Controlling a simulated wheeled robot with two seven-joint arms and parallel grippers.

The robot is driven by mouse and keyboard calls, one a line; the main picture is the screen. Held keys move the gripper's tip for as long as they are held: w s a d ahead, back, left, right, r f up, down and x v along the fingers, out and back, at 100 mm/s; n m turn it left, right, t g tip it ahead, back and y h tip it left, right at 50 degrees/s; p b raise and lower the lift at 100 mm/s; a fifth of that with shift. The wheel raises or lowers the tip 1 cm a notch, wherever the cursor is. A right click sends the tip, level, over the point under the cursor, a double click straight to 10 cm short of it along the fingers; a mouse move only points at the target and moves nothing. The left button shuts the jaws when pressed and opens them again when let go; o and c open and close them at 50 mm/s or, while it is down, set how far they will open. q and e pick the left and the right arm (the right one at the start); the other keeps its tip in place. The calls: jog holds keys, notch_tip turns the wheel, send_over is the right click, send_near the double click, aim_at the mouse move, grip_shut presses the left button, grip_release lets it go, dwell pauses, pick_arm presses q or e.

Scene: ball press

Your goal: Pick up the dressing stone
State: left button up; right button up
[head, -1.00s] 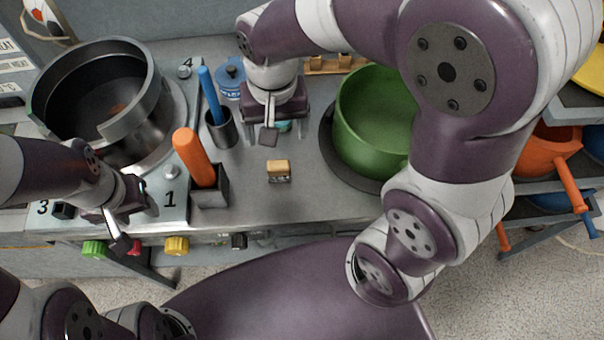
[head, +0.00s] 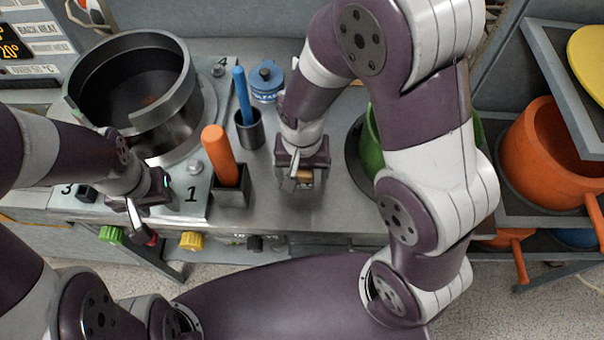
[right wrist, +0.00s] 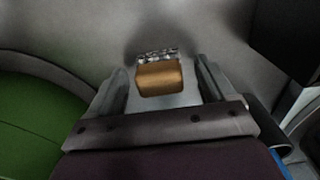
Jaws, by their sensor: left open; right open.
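The dressing stone, taken to be the small tan block with a speckled grey side (right wrist: 160,78), lies on the grey counter. In the right wrist view it sits between the open fingers of my right gripper (right wrist: 163,72), with a gap on each side. In the head view my right gripper (head: 302,181) is right over the block (head: 306,174) and hides much of it. I cannot tell how far the fingers reach down beside it. My left gripper (head: 137,215) is open and empty over the front of the stove, away from the block.
An orange-handled tool (head: 219,155) stands in a dark holder left of my right gripper. A blue stick (head: 242,95) stands in a grey cup, with a blue lidded jar (head: 266,82) behind. A green pot (head: 371,145) is close on the right. A large dark pot (head: 135,85) is at left.

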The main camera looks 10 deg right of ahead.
aim_at(304, 172)
jog(key=shift+s+r, duration=0.1)
jog(key=c, duration=1.3)
jog(key=shift+r, duration=0.35)
jog(key=r, duration=0.4)
jog(key=shift+s+d, duration=0.15)
jog(key=shift+d, duration=0.05)
jog(key=s+d+r, duration=0.6)
jog(key=s+d, duration=0.1)
jog(key=shift+s, duration=0.3)
jog(key=shift+s+d+r, duration=0.15)
jog(key=shift+s+d, duration=0.15)
jog(key=o, duration=0.4)
jog(key=shift+c, duration=0.6)
